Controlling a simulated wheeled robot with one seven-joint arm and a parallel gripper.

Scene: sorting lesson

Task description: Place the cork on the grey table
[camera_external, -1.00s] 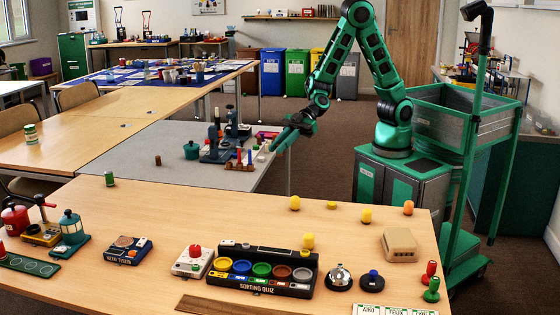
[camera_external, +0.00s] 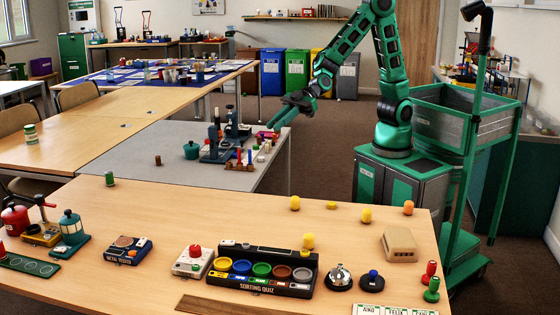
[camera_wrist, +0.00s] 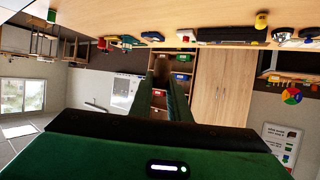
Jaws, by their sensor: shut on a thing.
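My gripper (camera_external: 272,126) is above the right end of the grey table (camera_external: 128,150) in the external view, with its green fingers pointing down and to the left. In the wrist view my gripper (camera_wrist: 163,78) is shut on a small brown thing, which looks like the cork (camera_wrist: 162,67), held between the fingertips. The held cork is too small to make out in the external view. A short brown cylinder (camera_external: 158,160) stands on the grey table's front left part.
A dark teal device (camera_external: 218,150), a green pot (camera_external: 191,150) and a rack of coloured pegs (camera_external: 241,160) stand on the grey table. Its left part is mostly clear. A wooden table (camera_external: 150,205) with a sorting quiz box (camera_external: 262,285) lies in front.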

